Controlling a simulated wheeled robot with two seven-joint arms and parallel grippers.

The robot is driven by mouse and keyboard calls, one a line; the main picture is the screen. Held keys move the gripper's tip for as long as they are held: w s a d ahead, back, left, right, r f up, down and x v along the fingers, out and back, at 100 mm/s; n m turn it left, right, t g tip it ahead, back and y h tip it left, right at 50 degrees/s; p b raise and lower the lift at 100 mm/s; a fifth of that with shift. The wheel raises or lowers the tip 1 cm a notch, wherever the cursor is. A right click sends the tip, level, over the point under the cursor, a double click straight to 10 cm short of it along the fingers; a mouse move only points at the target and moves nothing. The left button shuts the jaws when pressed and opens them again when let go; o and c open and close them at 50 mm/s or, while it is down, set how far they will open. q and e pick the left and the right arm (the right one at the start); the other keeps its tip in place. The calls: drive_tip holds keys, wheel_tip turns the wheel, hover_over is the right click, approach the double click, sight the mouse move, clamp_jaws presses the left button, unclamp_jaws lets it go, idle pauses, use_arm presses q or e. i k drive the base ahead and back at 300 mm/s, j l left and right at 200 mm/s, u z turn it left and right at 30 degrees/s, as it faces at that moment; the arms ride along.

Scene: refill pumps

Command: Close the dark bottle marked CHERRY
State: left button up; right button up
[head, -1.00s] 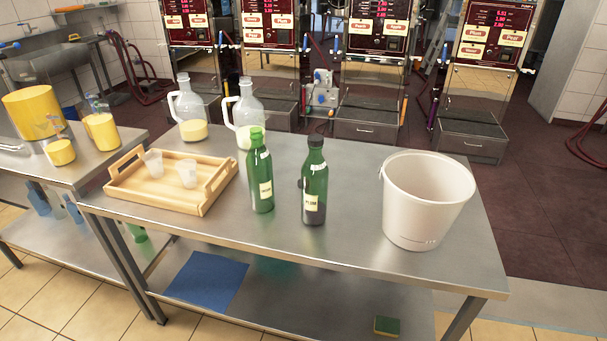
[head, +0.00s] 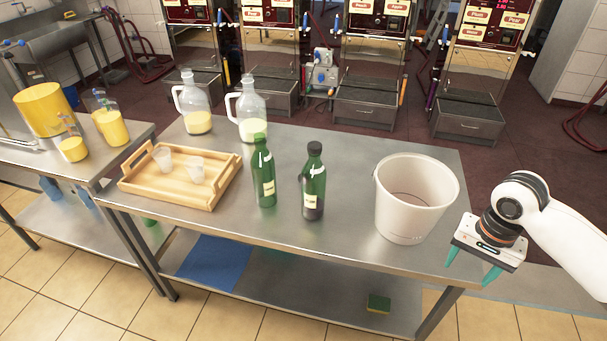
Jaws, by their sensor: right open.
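Two green glass bottles stand upright near the middle of the steel table (head: 345,245). The left bottle (head: 264,178) has a pale label too small to read, and I cannot tell whether its top is capped. The right bottle (head: 314,181) has a black cap, a dark layer at the bottom and a pale label, which read like PLUM a second ago. I cannot make out CHERRY on any bottle. My right gripper (head: 471,267) is open and empty, its teal fingers pointing down by the table's front right corner, right of the bucket. My left gripper is not in view.
A white bucket (head: 408,205) stands between the right bottle and my right gripper. A wooden tray (head: 170,192) with two clear cups is at left. Two glass jugs (head: 198,122) (head: 252,130) stand behind. Juice dispensers line the back. The table front by the bottles is clear.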

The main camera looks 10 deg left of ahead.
sight(263, 162)
drive_tip(key=i+j, duration=0.35)
drive_tip(key=j, duration=0.15)
drive_tip(key=i+j, duration=0.75)
drive_tip(key=j, duration=0.25)
drive_tip(key=i+j, duration=0.4)
drive_tip(key=j, duration=0.15)
